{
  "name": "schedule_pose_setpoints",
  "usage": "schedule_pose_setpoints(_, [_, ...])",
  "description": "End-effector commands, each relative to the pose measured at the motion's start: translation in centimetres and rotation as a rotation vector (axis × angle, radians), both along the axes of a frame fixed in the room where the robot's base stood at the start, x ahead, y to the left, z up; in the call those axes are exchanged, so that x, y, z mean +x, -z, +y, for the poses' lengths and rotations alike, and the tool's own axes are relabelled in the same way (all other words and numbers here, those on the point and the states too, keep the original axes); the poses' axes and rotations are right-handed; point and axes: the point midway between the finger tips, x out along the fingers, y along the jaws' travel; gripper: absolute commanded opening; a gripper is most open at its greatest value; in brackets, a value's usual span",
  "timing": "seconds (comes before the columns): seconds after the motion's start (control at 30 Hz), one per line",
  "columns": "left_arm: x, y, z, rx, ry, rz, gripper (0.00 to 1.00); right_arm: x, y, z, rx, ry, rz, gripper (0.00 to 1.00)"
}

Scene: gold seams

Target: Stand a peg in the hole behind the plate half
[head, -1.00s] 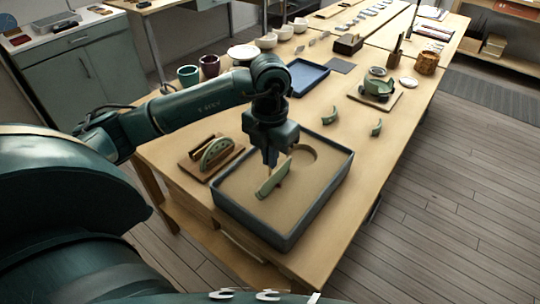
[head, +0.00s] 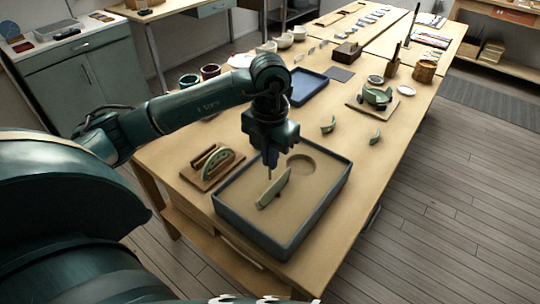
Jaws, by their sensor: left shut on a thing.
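A pale green plate half (head: 275,188) stands on edge in the sand of a grey-rimmed tray (head: 287,248). My left gripper (head: 270,157) is just behind and above it, fingers pointing down. It is shut on a thin, dark peg (head: 268,172), which shows only as a short line below the fingers. The peg's lower end is close to the plate half's back, and I cannot tell whether it is in a hole. No hole shows clearly there. My right gripper is not in view.
A round hollow (head: 301,163) lies in the sand right of the gripper. Green shards (head: 328,125) and a blue tray (head: 306,85) lie farther back.

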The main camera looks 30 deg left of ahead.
Motion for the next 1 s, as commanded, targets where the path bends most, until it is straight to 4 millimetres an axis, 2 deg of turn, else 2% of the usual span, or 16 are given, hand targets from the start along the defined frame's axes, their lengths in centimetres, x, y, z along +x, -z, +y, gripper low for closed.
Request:
schedule_pose_setpoints(0.5, [0.0, 0.0, 0.0, 0.000, 0.000, 0.000, 0.00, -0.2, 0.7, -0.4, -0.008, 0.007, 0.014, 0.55])
schedule_pose_setpoints(0.6, [0.0, 1.1, 0.0, 0.000, 0.000, 0.001, 0.00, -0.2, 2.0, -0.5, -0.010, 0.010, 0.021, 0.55])
schedule_pose_setpoints(0.7, [0.0, 1.9, 0.0, 0.001, -0.001, 0.001, 0.00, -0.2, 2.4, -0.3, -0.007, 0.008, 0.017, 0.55])
schedule_pose_setpoints(1.0, [0.0, 3.1, 0.0, 0.001, -0.001, 0.001, 0.00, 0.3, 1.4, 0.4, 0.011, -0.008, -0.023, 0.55])
